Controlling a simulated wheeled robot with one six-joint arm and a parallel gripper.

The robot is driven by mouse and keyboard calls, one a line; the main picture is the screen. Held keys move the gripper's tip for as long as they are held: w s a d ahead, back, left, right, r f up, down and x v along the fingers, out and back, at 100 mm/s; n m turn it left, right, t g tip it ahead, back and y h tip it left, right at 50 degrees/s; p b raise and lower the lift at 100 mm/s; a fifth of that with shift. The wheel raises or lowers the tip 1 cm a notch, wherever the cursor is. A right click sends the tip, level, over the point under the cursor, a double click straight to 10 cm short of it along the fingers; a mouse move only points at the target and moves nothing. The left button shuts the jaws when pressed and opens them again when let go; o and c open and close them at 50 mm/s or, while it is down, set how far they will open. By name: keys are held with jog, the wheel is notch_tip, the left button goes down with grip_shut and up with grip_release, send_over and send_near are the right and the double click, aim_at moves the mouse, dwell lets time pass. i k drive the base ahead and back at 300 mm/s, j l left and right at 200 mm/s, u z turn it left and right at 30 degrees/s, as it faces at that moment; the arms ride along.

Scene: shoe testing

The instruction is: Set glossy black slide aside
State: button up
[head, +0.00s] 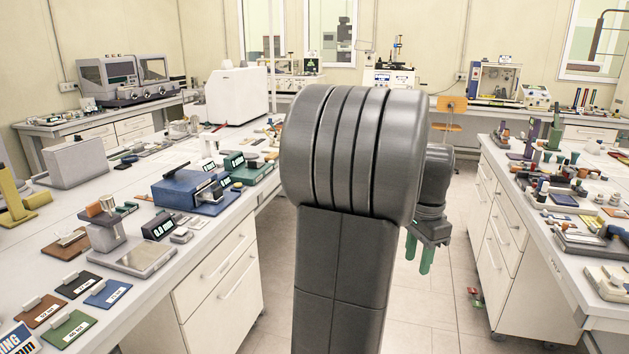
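I cannot make out for certain which item is the glossy black slide. A black labelled plate (78,286) lies among coloured plates at the front of the left bench, but I cannot tell whether it is the slide. My gripper (419,258) hangs over the aisle between the benches, pointing down. Its two green fingers are apart with nothing visible between them. It is away from both bench tops. My own arm hides the middle of the view.
The left bench (130,183) is crowded with testers, a blue device (190,192) and small sample plates. The right bench (600,318) holds many small tools and parts. A small red and green item (475,297) is on the floor beside the right cabinet. The tiled aisle (445,315) is otherwise mostly clear.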

aim_at(250, 164)
jog(key=i+z, duration=0.2)
jog(key=i, duration=1.55)
jog(key=i+u, duration=0.45)
jog(key=i+l+u, duration=0.1)
jog(key=i+u, duration=0.7)
jog(key=i+j+u, duration=0.1)
jog(key=u, duration=0.25)
jog(key=i+u, duration=0.25)
jog(key=u, duration=0.15)
